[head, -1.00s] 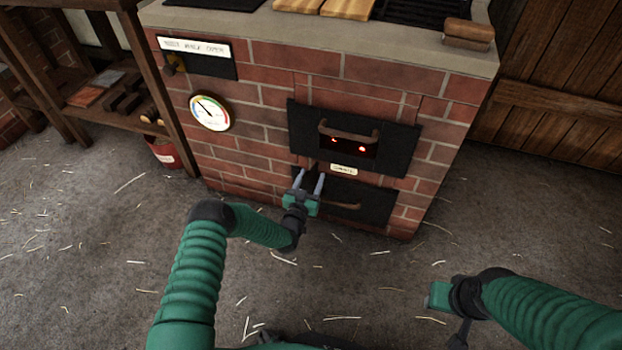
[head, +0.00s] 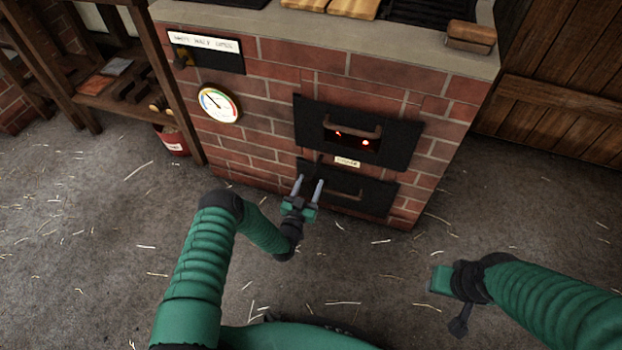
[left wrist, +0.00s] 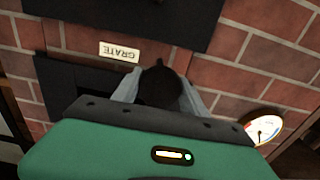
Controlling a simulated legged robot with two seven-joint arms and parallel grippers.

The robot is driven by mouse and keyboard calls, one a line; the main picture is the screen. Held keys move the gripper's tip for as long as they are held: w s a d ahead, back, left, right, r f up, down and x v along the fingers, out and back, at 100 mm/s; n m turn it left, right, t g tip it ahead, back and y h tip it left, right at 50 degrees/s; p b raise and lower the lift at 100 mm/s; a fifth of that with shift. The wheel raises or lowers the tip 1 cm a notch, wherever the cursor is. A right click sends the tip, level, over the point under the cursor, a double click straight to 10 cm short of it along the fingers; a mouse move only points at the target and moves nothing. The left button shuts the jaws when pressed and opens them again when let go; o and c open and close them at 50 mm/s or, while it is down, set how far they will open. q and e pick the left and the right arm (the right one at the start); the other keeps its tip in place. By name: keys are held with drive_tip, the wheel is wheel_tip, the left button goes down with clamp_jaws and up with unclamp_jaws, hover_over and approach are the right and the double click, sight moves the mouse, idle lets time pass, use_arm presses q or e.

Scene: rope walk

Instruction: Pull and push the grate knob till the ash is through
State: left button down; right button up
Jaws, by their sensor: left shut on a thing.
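The brick stove (head: 265,135) has a dark grate knob (left wrist: 160,87), which sits between the two pale fingers of my left gripper (head: 308,188) in the left wrist view. That gripper is shut on the knob, a little out from the stove front. A dark rod (left wrist: 182,60) runs from the knob toward the bricks. The small GRATE label (head: 347,162) also shows in the left wrist view (left wrist: 119,51). The ash itself cannot be made out. My right gripper (head: 440,280) hangs at the lower right, away from the stove; its fingers are not clear.
Above is a firebox door (head: 350,135) with a wooden handle and red glow. Below is a dark lower door (head: 370,197) with a handle. A dial gauge (head: 220,104) is at the left. A red bucket (head: 172,140) stands by the shelf. The straw-strewn floor is open.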

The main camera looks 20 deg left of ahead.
use_arm(q)
drive_tip(key=c, duration=0.6)
unclamp_jaws()
drive_tip(key=shift+s+a+f+p, duration=0.15)
drive_tip(key=shift+s+p, duration=1.55)
drive_tip(key=shift+s, duration=2.5)
drive_tip(key=shift+s+a+r+p, duration=0.15)
drive_tip(key=shift+s+p, duration=1.5)
drive_tip(key=shift+s, duration=2.55)
drive_tip(key=shift+f, duration=0.1)
drive_tip(key=shift+c, duration=0.2)
